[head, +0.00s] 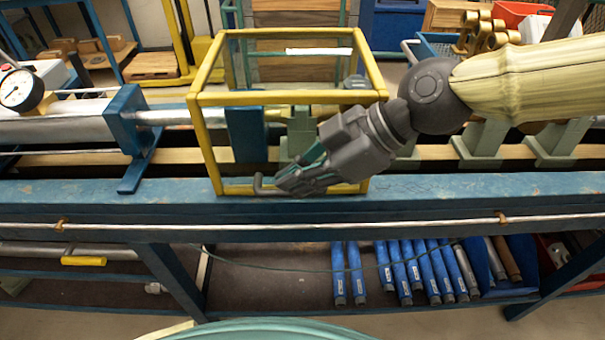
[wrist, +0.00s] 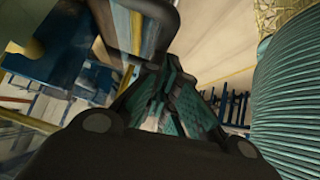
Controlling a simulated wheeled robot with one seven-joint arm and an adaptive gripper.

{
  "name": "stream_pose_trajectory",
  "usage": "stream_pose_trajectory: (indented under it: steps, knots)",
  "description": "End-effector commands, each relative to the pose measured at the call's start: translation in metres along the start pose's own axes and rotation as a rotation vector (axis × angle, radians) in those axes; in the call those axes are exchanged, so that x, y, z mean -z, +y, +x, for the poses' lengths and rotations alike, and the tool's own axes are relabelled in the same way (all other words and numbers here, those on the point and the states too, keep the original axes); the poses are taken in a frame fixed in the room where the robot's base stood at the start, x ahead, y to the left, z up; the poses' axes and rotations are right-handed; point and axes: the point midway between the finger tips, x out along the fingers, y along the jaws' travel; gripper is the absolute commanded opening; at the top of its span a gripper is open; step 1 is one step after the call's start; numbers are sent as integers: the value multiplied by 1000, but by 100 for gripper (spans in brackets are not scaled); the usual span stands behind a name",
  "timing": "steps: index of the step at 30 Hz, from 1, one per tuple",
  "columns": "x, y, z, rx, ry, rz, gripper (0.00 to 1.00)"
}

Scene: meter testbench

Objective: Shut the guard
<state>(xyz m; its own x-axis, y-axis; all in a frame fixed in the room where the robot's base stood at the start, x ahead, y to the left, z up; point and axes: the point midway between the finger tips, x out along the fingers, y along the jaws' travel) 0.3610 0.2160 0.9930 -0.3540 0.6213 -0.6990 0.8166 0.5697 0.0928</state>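The guard (head: 205,145) is a yellow-framed cage with clear panels. In the head view it stands over the middle of the blue bench, around part of the test line, with its lower front bar low at the bench's front beam. A grey bar handle (head: 265,187) is at its lower front; it also shows as a bent bar in the wrist view (wrist: 142,14). My gripper (head: 283,182) is at this handle, coming from the right. In the wrist view my gripper's fingertips (wrist: 170,62) converge on the handle's near end and appear shut on it; the exact contact is partly hidden.
A dial gauge (head: 17,90) and a silver pipe (head: 60,125) lie left of the guard. Green pipe supports (head: 480,140) stand to the right under my arm. A thin rail (head: 420,222) runs along the bench front. Blue tubes (head: 400,270) lie on the lower shelf.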

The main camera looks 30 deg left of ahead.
Motion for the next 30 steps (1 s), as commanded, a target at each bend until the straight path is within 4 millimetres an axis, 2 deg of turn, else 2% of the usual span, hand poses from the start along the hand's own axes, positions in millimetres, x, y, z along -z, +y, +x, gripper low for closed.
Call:
stream_pose_trajectory:
  steps: [1, 14, 27, 30]
  knots:
    - [-5, -6, 6, 15, -6, 4, 0]
    - [-5, -9, 4, 22, -9, 8, 0]
    - [30, -6, -34, 2, -1, 2, 0]
    - [25, -6, -46, -2, 1, 2, 0]
